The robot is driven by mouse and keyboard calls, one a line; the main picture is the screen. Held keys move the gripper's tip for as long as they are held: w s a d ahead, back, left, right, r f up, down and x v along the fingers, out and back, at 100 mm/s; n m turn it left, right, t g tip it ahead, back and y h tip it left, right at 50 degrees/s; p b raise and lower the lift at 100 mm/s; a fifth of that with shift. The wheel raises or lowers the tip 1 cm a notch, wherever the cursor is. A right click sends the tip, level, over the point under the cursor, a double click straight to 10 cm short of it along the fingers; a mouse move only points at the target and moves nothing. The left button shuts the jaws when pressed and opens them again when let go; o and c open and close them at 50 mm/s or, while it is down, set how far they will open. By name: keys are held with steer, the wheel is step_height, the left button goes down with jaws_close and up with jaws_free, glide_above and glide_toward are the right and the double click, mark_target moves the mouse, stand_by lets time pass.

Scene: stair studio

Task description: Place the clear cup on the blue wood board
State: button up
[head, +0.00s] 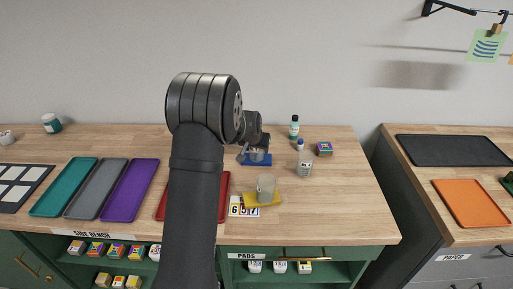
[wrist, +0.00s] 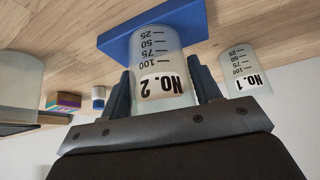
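The clear cup marked No. 2 (wrist: 160,75) stands between the two fingers of my gripper (wrist: 163,95) in the wrist view, which is upside down. Both fingers lie close against its sides, and the gripper looks shut on it. The cup's base overlaps the blue wood board (wrist: 120,38); whether it bears on the board or hovers just above is hard to tell. In the head view the blue board (head: 262,163) lies toward the back of the bench, with the cup (head: 257,155) over it and partly hidden by my gripper (head: 250,148).
Another clear cup, No. 1 (wrist: 242,70), stands close by in the wrist view. A cup (head: 266,184) sits on a yellow board (head: 274,199). The front right bench is clear.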

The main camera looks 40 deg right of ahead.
steer(key=o, duration=0.3)
steer(key=shift+r, duration=0.2)
steer(key=v, duration=1.2)
steer(key=x, duration=1.2)
steer(key=shift+f, duration=0.15)
steer(key=shift+r, duration=0.3)
